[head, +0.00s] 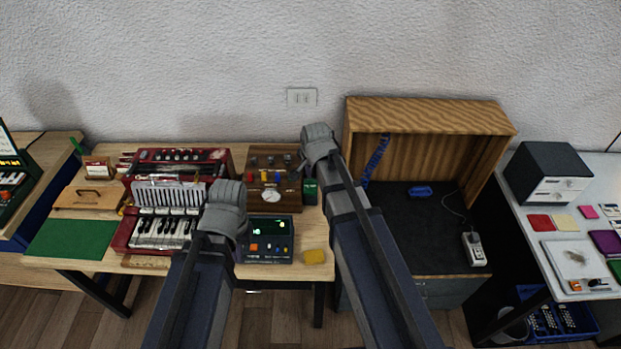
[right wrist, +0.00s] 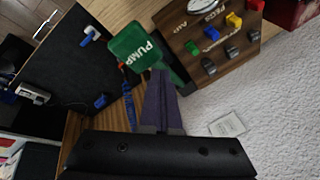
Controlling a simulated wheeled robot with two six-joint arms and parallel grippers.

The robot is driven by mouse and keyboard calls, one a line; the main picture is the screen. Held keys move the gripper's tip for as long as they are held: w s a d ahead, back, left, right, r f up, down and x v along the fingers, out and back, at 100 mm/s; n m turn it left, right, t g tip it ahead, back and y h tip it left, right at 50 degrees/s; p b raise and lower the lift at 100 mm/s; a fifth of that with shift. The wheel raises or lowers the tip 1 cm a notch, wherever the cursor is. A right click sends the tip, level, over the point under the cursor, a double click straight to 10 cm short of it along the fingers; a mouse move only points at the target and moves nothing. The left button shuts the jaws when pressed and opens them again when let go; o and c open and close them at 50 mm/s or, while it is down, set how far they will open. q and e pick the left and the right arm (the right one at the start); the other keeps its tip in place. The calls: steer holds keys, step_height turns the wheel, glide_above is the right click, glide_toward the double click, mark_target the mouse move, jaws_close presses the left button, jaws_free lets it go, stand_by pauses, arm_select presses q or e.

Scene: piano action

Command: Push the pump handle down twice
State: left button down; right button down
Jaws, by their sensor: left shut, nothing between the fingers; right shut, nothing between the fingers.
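The pump is a green block (head: 309,190) at the right side of the wooden valve box, partly hidden by my right arm in the head view. In the right wrist view its green top, lettered PUMP (right wrist: 136,46), shows close by. My right gripper (right wrist: 160,76) is shut and empty, its fingertips beside the pump's green body. I cannot tell if they touch. In the head view my right gripper (head: 319,142) is just above and behind the pump. My left gripper (head: 228,194) is shut and empty, above the bench between the accordion and the valve box.
A wooden box with coloured valves and a gauge (head: 272,170) stands left of the pump. An open wooden cabinet (head: 430,115) stands to the right.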

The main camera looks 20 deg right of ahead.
mark_target(310, 186)
steer(key=shift+s+a+f+b, duration=0.1)
steer(key=shift+s+f+b, duration=0.25)
steer(key=shift+f+b, duration=0.45)
steer(key=shift+s+a+f+b, duration=0.1)
steer(key=shift+s+f+b, duration=0.25)
steer(key=shift+f+b, duration=0.45)
steer(key=shift+s+a+f+b, duration=0.1)
steer(key=shift+s+f+b, duration=0.25)
steer(key=shift+f+b, duration=0.4)
stand_by(2.1)
steer(key=shift+r, duration=0.1)
stand_by(0.4)
steer(key=shift+w+d+r+p, duration=0.1)
steer(key=shift+w+r+p, duration=0.3)
steer(key=shift+r+p, duration=0.7)
steer(key=shift+w+d+r+p, duration=0.15)
steer(key=shift+w+r+p, duration=0.3)
steer(key=shift+r+p, duration=0.6)
steer(key=shift+w+d+r+p, duration=0.1)
steer(key=shift+w+r+p, duration=0.3)
steer(key=shift+r+p, duration=0.7)
steer(key=shift+f, duration=0.15)
steer(key=shift+w, duration=0.1)
steer(key=r+p, duration=0.1)
steer(key=w+r+p, duration=0.1)
steer(key=r+p, duration=0.1)
steer(key=w+r+p, duration=0.1)
steer(key=shift+d+r+p, duration=0.3)
